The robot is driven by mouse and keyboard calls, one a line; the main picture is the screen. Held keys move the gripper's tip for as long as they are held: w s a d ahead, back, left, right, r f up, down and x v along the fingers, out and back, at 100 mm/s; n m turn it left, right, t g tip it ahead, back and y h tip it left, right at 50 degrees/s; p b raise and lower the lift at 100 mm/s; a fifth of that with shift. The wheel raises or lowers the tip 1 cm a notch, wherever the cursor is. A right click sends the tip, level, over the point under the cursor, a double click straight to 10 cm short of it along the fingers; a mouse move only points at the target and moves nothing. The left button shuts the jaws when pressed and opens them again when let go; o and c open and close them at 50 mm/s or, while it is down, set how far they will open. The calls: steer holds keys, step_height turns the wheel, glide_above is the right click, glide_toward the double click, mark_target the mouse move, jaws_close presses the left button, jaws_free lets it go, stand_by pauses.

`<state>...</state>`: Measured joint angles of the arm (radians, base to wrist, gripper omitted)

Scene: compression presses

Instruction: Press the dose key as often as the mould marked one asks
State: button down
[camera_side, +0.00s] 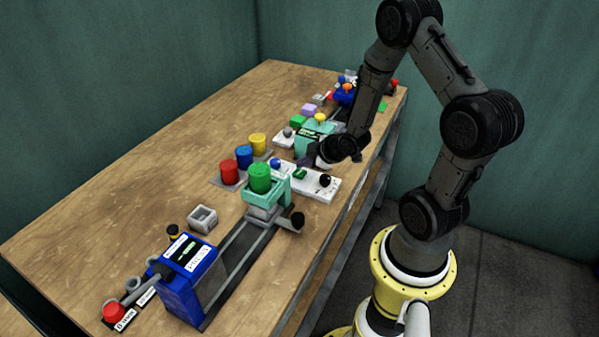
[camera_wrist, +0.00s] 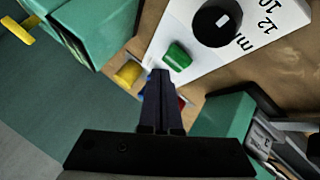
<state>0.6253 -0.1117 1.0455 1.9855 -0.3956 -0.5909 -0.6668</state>
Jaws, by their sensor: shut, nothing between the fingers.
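A white panel (camera_side: 318,189) lies near the table's front edge, with a green key (camera_side: 299,174), a black knob (camera_side: 325,180) and a blue knob (camera_side: 276,163). The wrist view shows the green key (camera_wrist: 177,57) beside the black dial (camera_wrist: 217,22), with "ml", "10" and "12" printed. I cannot read which key is the dose key. My gripper (camera_side: 307,162) is shut and empty above the panel; its fingertips (camera_wrist: 160,75) appear just beside the green key, and contact cannot be told. No mould marked one is legible; a grey square mould-like block (camera_side: 202,219) stands left.
A blue press unit (camera_side: 188,275) with rails and a red-knobbed lever (camera_side: 114,313) stands at the near end. The table's left side is clear.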

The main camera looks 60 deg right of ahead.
mark_target(303, 173)
steer(key=shift+f, duration=0.15)
stand_by(0.4)
steer(key=shift+f, duration=0.3)
steer(key=shift+f, duration=0.55)
stand_by(0.8)
steer(key=shift+r, duration=0.95)
steer(key=shift+r, duration=2.5)
steer(key=shift+r, duration=0.1)
stand_by(0.7)
